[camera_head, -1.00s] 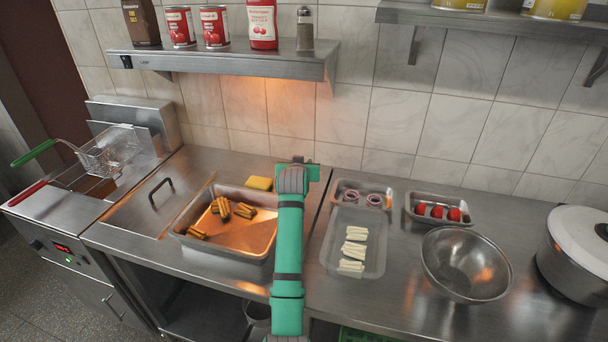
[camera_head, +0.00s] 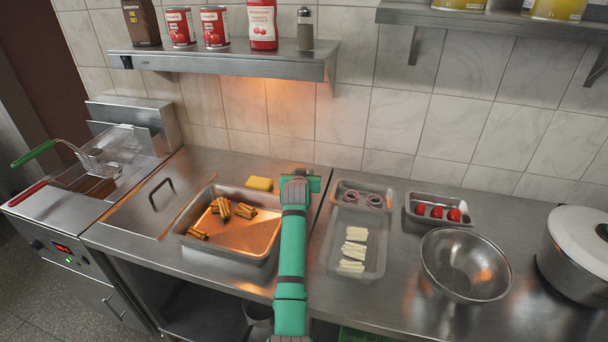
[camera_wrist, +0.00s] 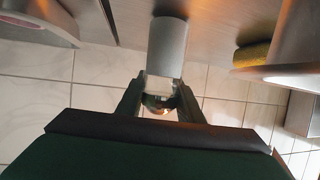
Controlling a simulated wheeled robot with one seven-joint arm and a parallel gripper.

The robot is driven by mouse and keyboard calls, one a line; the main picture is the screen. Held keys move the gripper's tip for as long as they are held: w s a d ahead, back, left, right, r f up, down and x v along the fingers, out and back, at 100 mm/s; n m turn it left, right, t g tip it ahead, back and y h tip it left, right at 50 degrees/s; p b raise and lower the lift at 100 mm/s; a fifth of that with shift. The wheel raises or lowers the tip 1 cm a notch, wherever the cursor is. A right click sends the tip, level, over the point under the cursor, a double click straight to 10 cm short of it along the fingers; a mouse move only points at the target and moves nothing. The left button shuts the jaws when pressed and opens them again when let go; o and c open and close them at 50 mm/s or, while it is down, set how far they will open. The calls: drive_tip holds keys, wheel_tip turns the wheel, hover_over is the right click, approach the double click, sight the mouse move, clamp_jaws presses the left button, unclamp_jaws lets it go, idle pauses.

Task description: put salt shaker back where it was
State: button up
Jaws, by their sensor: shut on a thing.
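In the wrist view my gripper (camera_wrist: 158,103) is shut on the salt shaker (camera_wrist: 168,48), a pale grey-white cylinder with a clear section and a shiny rounded metal end between the fingers. The wrist picture shows the counter at its top and wall tiles below. In the head view my green arm (camera_head: 291,250) reaches over the counter towards the wall, right of the steel tray. The fingers and the held shaker are hidden there. Another shaker (camera_head: 305,32), grey-capped and dark, stands at the right end of the wall shelf (camera_head: 240,62).
A yellow sponge (camera_head: 259,183) lies just left of my arm's end. The steel tray (camera_head: 190,245) holds browned sticks. Right are a tray of pale strips (camera_head: 340,262), a tray of tomatoes (camera_head: 438,208), a bowl (camera_head: 465,264) and a pot (camera_head: 580,250). Cans and bottles occupy the shelf.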

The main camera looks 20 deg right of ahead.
drive_tip(key=o, duration=1.2)
drive_tip(key=shift+s+r, duration=0.1)
drive_tip(key=shift+r, duration=0.05)
drive_tip(key=v, duration=1.1)
drive_tip(key=shift+s+a+r, duration=0.2)
drive_tip(key=shift+s+r, duration=0.05)
drive_tip(key=shift+s, duration=0.05)
drive_tip(key=shift+a, duration=0.1)
